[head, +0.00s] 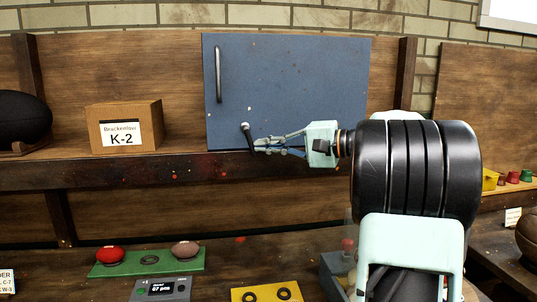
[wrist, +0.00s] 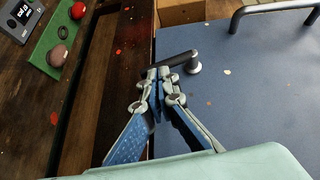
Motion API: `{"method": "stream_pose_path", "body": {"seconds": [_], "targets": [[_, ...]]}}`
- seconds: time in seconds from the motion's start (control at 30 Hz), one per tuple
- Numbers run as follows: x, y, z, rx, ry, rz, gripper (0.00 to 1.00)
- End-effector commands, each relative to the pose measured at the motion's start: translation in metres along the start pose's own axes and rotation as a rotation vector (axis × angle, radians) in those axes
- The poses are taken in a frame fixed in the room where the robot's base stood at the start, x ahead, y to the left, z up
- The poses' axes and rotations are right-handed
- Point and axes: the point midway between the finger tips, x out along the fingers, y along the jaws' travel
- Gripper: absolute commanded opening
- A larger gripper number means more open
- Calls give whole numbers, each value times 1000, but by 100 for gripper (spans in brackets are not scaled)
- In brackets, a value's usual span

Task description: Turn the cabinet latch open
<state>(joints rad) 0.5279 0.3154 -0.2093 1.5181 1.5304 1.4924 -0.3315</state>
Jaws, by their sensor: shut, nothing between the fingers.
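The cabinet (head: 290,85) has a flat blue door and stands on the wooden shelf; its door fills the right of the wrist view (wrist: 255,105). The dark latch lever (head: 249,138) with its round pivot knob sits low on the left part of the door, slanting steeply down to the right. The latch also shows in the wrist view (wrist: 178,60). My gripper (head: 257,147) comes in from the right, shut and empty. In the wrist view its fingertips (wrist: 159,74) are at the lever's free end; I cannot tell whether they touch it.
A dark vertical handle (head: 218,75) is on the door above the latch. A cardboard box (head: 105,126) marked K-2 stands left of the cabinet. A dark ball (head: 22,118) rests at the far left. Below are a green tray (head: 150,268) with reddish balls and a yellow plate (head: 250,294).

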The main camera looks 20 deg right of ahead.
Motion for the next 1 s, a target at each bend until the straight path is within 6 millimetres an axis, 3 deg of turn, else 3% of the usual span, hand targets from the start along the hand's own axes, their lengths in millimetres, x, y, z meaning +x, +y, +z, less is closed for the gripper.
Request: {"method": "stream_pose_path", "body": {"seconds": [0.03,1.0], "targets": [[1,6,1,18,1,-25,0],[7,6,5,25,0,-37,0]]}}
